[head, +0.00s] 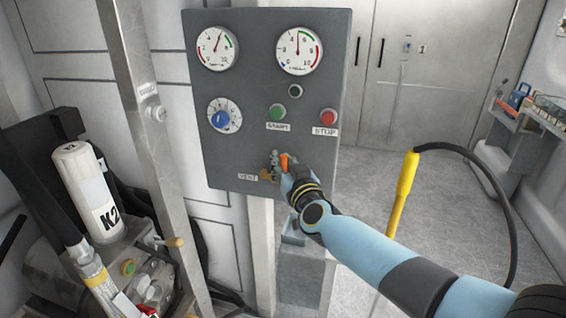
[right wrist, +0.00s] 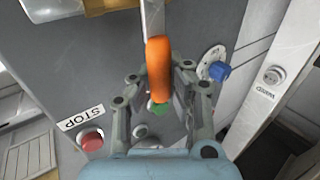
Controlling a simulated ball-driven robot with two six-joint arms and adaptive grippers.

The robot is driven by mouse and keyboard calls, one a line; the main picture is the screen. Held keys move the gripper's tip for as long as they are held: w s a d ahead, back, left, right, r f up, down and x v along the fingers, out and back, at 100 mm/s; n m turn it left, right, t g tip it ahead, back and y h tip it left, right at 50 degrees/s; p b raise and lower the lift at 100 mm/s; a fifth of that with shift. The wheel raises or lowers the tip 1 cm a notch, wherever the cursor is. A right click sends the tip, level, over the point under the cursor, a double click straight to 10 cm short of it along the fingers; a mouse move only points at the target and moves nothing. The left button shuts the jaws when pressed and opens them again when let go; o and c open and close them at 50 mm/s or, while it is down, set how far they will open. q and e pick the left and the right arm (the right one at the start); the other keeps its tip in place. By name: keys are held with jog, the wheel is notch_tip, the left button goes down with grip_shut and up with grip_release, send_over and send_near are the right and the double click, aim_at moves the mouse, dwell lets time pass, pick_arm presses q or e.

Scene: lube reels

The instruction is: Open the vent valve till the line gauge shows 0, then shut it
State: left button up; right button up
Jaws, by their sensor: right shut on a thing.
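The vent valve (head: 267,175) sits low on the grey panel, beside a VENT label (head: 248,177). Its orange handle shows in the head view (head: 285,162) and stands large between the fingers in the right wrist view (right wrist: 159,70). My right gripper (head: 280,163) is shut on the handle, its fingers on both sides of it. Two round gauges are at the panel's top: the left one's needle (head: 217,47) leans up and right, the right one's needle (head: 299,50) points about straight up. Their captions are too small to read. My left gripper is not in view.
The panel (head: 258,105) also carries a blue knob (head: 221,118), a green START button (head: 278,111) and a red STOP button (head: 328,116). A yellow lance with a black hose (head: 405,185) stands at right. A K2 cylinder (head: 88,190) and machinery stand at left.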

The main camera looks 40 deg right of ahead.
jog(key=shift+w+f, duration=0.1)
jog(key=shift+f, duration=0.25)
grip_shut()
